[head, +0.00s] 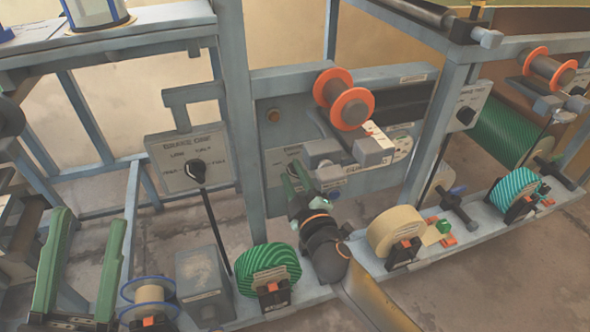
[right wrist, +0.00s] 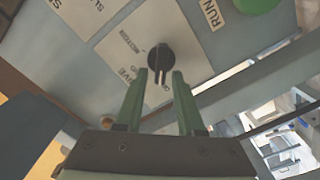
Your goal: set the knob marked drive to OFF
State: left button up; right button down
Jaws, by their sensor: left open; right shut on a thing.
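The drive knob (right wrist: 160,58) is a black knob on a pale label plate (right wrist: 133,42) in the right wrist view. Its lettering is partly covered; "IVE" and "MOTOR" seem to show, and I cannot read which mark it points at. My right gripper (right wrist: 161,76) has its two green fingers on either side of the knob's lower part and is shut on it. In the head view my right gripper (head: 294,172) is at the grey panel's lower left and hides the knob. My left gripper (head: 90,217) is open and empty at the lower left, away from the panel.
Left of the panel, a box with a black knob (head: 197,170) has a rod below it. An orange-flanged spool (head: 344,99) juts out above right of my right gripper. Green roll (head: 267,268) and tan roll (head: 396,231) stand below. A green button (right wrist: 256,4) is near "RUN".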

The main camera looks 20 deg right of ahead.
jog(key=shift+n, duration=0.8)
jog(key=shift+a+n+p, duration=0.1)
jog(key=shift+n+p, duration=0.2)
jog(key=shift+n, duration=0.1)
pick_arm(q)
jog(key=shift+w+a+f+n+y, duration=0.15)
jog(key=shift+w+f+n+y, duration=0.25)
jog(key=shift+w+n+y, duration=0.3)
pick_arm(e)
jog(key=c, duration=0.9)
grip_release()
jog(key=shift+f, duration=0.1)
pick_arm(q)
jog(key=shift+s+r, duration=0.1)
pick_arm(e)
jog(key=shift+o, duration=0.2)
pick_arm(q)
jog(key=shift+s, duration=0.1)
